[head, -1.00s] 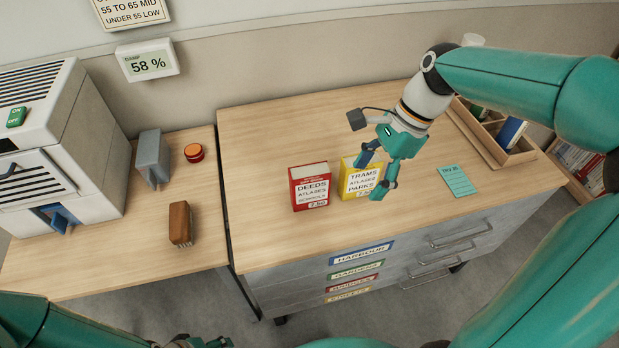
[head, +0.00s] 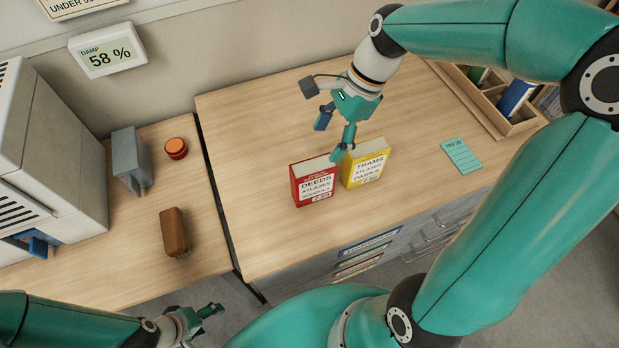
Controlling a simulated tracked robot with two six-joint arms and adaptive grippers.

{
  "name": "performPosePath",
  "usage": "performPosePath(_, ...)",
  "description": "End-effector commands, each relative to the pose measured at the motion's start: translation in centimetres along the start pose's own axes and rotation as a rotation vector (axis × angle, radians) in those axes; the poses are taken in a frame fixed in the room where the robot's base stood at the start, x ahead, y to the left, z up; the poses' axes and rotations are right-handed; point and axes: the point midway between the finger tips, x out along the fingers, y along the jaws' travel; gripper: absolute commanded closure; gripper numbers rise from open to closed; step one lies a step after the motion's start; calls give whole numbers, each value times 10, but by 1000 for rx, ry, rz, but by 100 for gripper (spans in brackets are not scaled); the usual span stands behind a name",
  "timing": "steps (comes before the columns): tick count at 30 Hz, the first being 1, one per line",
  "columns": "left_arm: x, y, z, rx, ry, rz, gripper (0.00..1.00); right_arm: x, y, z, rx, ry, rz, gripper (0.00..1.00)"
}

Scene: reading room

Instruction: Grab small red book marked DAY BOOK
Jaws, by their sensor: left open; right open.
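A small red book (head: 316,187) stands upright on the wooden counter. Its front label reads DEEDS, ATLASES and a third line; I cannot read DAY BOOK on it. A yellow book (head: 366,166) marked TRAMS, ATLASES, PARKS stands just right of it. My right gripper (head: 332,137) is open and empty, above and behind the red book. One finger reaches down near the gap between the two books; I cannot tell whether it touches either. My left gripper (head: 210,311) is open at the bottom left, low in front of the desks, away from the books.
A teal note card (head: 461,156) lies to the right. A wooden tray (head: 465,98) holds books at the back right. On the left desk are a grey bookend (head: 126,160), an orange-topped tin (head: 176,148), a brown brush (head: 175,231) and a white machine (head: 48,150). The counter left of the books is clear.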

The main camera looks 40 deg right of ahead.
Motion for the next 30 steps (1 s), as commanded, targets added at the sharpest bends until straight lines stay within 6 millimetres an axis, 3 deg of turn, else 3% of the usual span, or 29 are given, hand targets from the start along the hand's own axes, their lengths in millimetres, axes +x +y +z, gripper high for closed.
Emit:
performPosePath(3, 1, 0, 0, 0, 1, 0, 33, 28, 2, -2, 7, -1, 5, 29)
performPosePath(9, 1, 0, 0, 0, 1, 0, 33, 59, 2, -4, 11, -1, -1, 29)
performPosePath(17, 0, 0, 0, 0, 1, 0, 33, 74, 2, -3, 11, 0, -2, 29)
performPosePath(24, -4, 2, 0, 0, 1, 0, 33, 108, 1, -2, 10, 0, 0, 29)
performPosePath(30, -4, 2, 0, 0, 1, 0, 33, 119, 0, -2, 10, 0, -6, 29)
